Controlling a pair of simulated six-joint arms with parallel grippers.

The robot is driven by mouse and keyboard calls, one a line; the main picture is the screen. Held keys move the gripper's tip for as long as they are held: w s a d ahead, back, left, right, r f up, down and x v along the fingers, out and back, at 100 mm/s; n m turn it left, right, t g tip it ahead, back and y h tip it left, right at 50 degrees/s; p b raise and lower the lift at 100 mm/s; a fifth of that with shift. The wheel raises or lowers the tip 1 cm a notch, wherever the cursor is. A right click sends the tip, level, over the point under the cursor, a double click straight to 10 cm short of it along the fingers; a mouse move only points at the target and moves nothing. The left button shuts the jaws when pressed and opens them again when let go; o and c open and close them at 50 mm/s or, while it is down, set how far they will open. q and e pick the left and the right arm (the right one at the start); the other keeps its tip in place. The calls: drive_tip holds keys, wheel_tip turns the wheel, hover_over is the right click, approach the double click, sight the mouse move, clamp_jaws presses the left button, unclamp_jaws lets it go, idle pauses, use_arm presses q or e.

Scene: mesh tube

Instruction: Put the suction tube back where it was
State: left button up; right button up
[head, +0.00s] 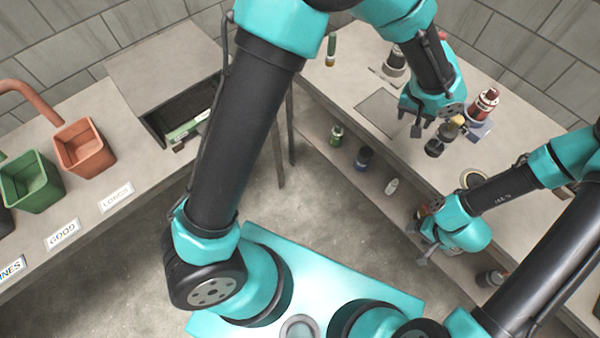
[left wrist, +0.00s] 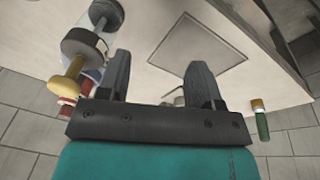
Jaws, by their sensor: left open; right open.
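I cannot tell for certain which thing is the suction tube. A clear cylinder with a dark cap and a yellow knob stands on the right bench in the head view (head: 447,133); this cylinder also shows at the upper left of the left wrist view (left wrist: 92,45). My left gripper (head: 409,121) is open and empty above the bench, just left of it. In the left wrist view, my left fingers (left wrist: 157,72) are apart with bare bench beyond them. My right gripper (head: 422,244) is low at the bench's front edge, open, its fingertips partly hidden.
A square plate (head: 379,111) lies on the bench. A red bottle (head: 485,103) and a dark bottle (head: 394,63) stand on it. Several small bottles, one green (head: 337,135), stand on the shelf below. The left bench carries a green bin (head: 32,184) and an orange bin (head: 84,150).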

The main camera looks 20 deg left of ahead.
use_arm(q)
drive_tip(key=s+a+f+n, duration=0.1)
drive_tip(key=s+a+f, duration=0.5)
drive_tip(key=a+f, duration=0.2)
drive_tip(key=s+a+f+n+h, duration=0.1)
drive_tip(key=s+a+f, duration=0.6)
drive_tip(key=a+f, duration=0.2)
drive_tip(key=s+a+f+h, duration=0.1)
drive_tip(key=s+a+f, duration=0.5)
drive_tip(key=a, duration=0.5)
wheel_tip(320, 180, down, 2)
drive_tip(key=shift+s+a+f+n+g, duration=0.15)
drive_tip(key=shift+s+a+n+g, duration=0.1)
drive_tip(key=shift+a+n+g, duration=0.15)
